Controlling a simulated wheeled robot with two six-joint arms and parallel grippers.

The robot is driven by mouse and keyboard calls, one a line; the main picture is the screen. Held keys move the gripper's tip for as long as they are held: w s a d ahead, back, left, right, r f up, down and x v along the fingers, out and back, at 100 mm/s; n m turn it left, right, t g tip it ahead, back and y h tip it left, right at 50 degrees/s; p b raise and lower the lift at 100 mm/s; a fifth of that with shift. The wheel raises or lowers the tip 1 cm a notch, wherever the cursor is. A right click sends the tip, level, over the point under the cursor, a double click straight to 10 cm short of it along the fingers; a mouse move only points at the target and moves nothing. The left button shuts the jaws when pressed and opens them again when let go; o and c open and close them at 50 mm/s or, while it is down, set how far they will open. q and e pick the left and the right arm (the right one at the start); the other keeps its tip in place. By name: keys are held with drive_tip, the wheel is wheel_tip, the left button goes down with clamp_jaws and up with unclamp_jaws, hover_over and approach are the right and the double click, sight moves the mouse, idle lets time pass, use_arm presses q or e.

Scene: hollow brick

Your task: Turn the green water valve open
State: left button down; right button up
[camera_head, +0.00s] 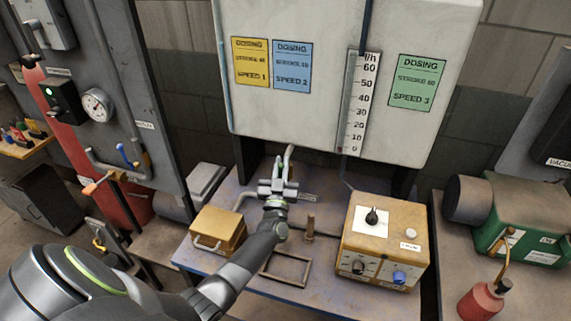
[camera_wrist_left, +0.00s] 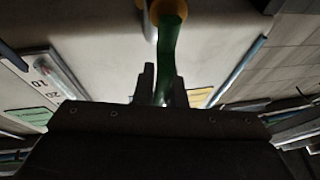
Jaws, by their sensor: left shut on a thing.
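The green valve handle (camera_wrist_left: 168,50) shows in the left wrist view as a green lever running from a yellow-orange fitting (camera_wrist_left: 165,10) down between my gripper's fingers. My left gripper (camera_wrist_left: 160,85) is shut on this lever. In the head view my left gripper (camera_head: 279,178) is over the back middle of the table, below the white panel. There the gripper hides most of the valve, and a pale pipe (camera_head: 290,152) rises just behind it. My right gripper is in neither view.
The worn table (camera_head: 225,186) holds a tan box with a handle (camera_head: 217,232), an empty frame (camera_head: 286,268) and a tan control box with knobs (camera_head: 385,240). The white panel (camera_head: 300,115) with dosing cards and a scale (camera_head: 358,100) stands behind. A green machine (camera_head: 525,215) is at right.

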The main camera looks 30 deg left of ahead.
use_arm(q)
drive_tip(key=shift+s+a+f+n, duration=0.1)
drive_tip(key=shift+a+n, duration=0.1)
drive_tip(key=shift+n, duration=0.3)
drive_tip(key=c, duration=1.6)
unclamp_jaws()
drive_tip(key=shift+o, duration=0.5)
drive_tip(key=b+v, duration=0.4)
drive_tip(key=v, duration=1.3)
drive_tip(key=shift+d, duration=0.25)
drive_tip(key=shift+s, duration=0.15)
